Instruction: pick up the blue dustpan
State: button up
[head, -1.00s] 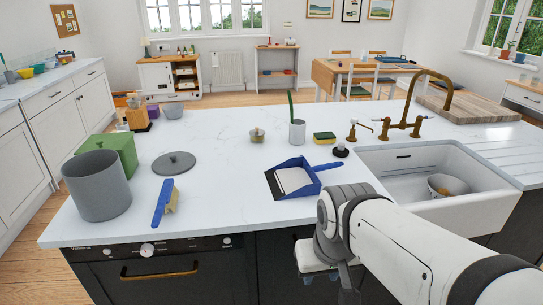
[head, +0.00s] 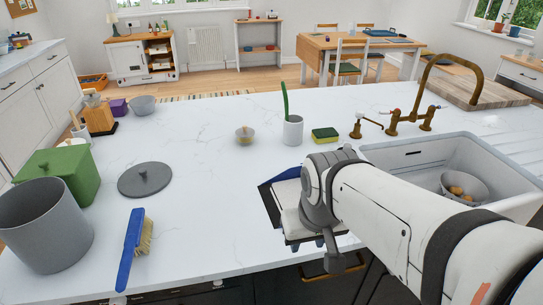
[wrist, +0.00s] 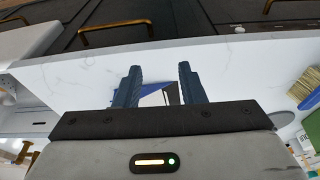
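The blue dustpan (head: 267,193) lies on the white counter near its front edge, left of the sink. In the head view my arm and the gripper body cover most of it, including its handle. In the wrist view a part of the blue dustpan (wrist: 173,93) shows between and beyond the fingers. My gripper (wrist: 160,76) is open with nothing between its fingertips that I can see held. It hangs above the dustpan's front side; the exact gap is hard to tell.
A blue-handled brush (head: 132,246), a grey lid (head: 146,180), a grey pot (head: 42,225) and a green box (head: 65,170) stand left. The sink (head: 430,150) is right. The middle counter is clear.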

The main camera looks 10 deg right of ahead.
jog(key=shift+o, duration=1)
jog(key=shift+w+d+r, duration=0.15)
jog(key=shift+w+r, duration=0.05)
jog(key=shift+w, duration=0.15)
jog(key=w+d+m+g+p, duration=0.1)
jog(key=w+d+m, duration=0.4)
jog(key=w, duration=0.3)
jog(key=w+d+f+m+g+p, duration=0.1)
jog(key=w+d+m, duration=0.4)
jog(key=w, duration=0.3)
jog(key=w+d+f+m+p, duration=0.1)
jog(key=w+d+m+p, duration=0.1)
jog(key=w+d+m, duration=0.4)
jog(key=shift+w+f+m+g, duration=0.15)
jog(key=shift+w+m+g, duration=0.2)
jog(key=shift+w, duration=1.25)
jog(key=shift+w+d+f, duration=0.1)
jog(key=shift+f, duration=0.2)
notch_tip(320, 180, down, 7)
jog(key=shift+f+p, duration=0.2)
jog(key=shift+p, duration=0.65)
grip_shut()
